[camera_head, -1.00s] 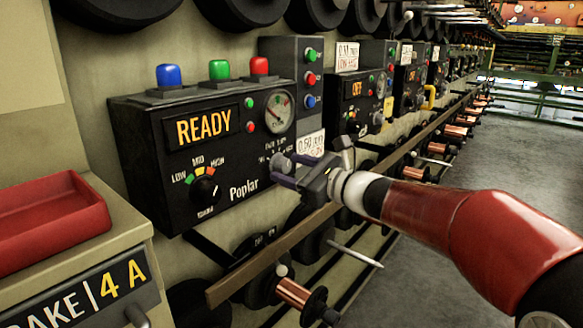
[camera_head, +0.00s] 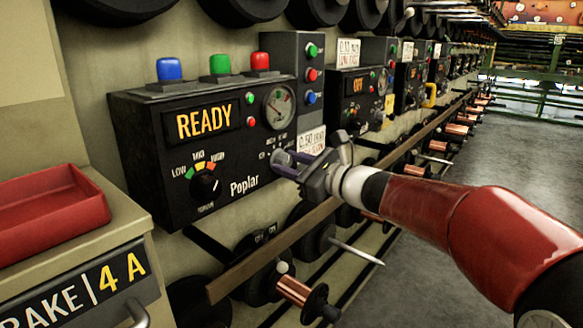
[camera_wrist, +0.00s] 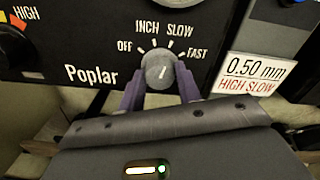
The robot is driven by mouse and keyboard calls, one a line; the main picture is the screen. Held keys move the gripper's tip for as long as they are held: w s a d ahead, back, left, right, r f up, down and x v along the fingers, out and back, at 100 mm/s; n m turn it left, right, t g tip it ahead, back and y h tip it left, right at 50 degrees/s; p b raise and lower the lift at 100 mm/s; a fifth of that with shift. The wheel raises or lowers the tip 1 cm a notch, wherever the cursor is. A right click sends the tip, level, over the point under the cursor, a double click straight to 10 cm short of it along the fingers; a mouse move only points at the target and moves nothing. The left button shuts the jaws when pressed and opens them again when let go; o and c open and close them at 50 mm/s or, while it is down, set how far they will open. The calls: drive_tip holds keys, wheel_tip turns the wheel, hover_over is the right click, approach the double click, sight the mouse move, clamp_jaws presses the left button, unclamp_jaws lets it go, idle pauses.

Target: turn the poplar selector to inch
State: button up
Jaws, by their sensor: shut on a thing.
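The Poplar panel (camera_head: 215,150) is a black box with a lit READY display. Its selector is a grey round knob (camera_wrist: 158,69) at the panel's lower right, with OFF, INCH, SLOW and FAST marked around it. My gripper (camera_wrist: 160,88) is shut on this knob, with a purple finger on each side of it. In the head view my gripper (camera_head: 287,162) reaches the knob from the right and hides most of it. The white pointer line on the knob leans slightly right of straight up in the wrist view, roughly toward SLOW; its exact setting is hard to tell.
A torque dial (camera_head: 204,183) sits left of the selector. A wooden rail (camera_head: 270,255) and copper spools (camera_head: 294,291) lie below the panel. A red tray (camera_head: 50,215) stands on the cabinet at left. The aisle floor (camera_head: 450,240) at right is clear.

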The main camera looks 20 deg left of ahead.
drive_tip(key=n+b, duration=0.6)
drive_tip(key=b, duration=0.2)
drive_tip(key=shift+f, duration=0.1)
drive_tip(key=shift+n+b, duration=0.3)
drive_tip(key=o, duration=1)
drive_tip(key=shift+d, duration=0.1)
drive_tip(key=v, duration=0.7)
drive_tip(key=shift+s+d, duration=0.15)
drive_tip(key=shift+d, duration=0.15)
